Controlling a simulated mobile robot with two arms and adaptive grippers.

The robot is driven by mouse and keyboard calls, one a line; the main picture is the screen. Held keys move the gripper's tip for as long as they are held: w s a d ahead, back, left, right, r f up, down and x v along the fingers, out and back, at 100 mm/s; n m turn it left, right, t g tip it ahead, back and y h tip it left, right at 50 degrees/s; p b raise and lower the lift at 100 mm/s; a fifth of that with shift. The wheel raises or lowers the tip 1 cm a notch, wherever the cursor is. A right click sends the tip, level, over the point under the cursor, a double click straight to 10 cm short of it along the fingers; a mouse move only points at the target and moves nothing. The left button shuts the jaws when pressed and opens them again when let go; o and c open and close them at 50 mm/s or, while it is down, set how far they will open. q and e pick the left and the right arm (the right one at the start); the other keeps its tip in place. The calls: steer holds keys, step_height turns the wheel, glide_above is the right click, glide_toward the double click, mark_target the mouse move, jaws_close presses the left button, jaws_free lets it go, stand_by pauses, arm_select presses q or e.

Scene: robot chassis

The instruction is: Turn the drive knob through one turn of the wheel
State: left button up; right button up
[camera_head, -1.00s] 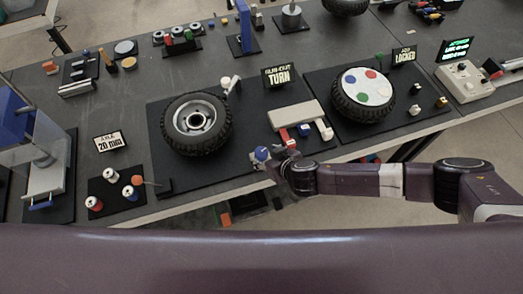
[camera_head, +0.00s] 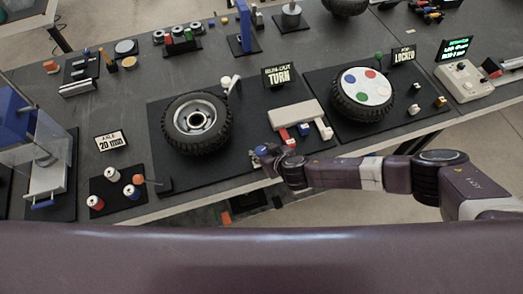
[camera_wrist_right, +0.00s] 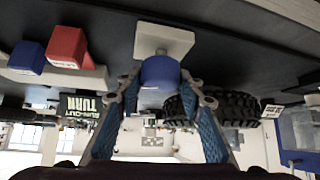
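The drive knob is a blue round knob (camera_wrist_right: 160,72) on a pale square base (camera_wrist_right: 165,40), in the right wrist view. In the head view it is mostly hidden by my right gripper (camera_head: 262,153), at the front right of a black mat. The right gripper's two blue-padded fingers (camera_wrist_right: 160,85) stand on either side of the knob, very close to it; a firm grip does not show. The wheel (camera_head: 197,123), a black tyre with a silver rim, lies on the same mat, left of the gripper. My left gripper is not in view.
A "RUN-OUT TURN" sign (camera_head: 278,75) stands behind the wheel. A pale block (camera_head: 294,114) with red and blue pieces sits right of it. A second wheel with coloured dots (camera_head: 363,93) is further right. Spools (camera_head: 112,175) stand at left.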

steer(key=c, duration=0.6)
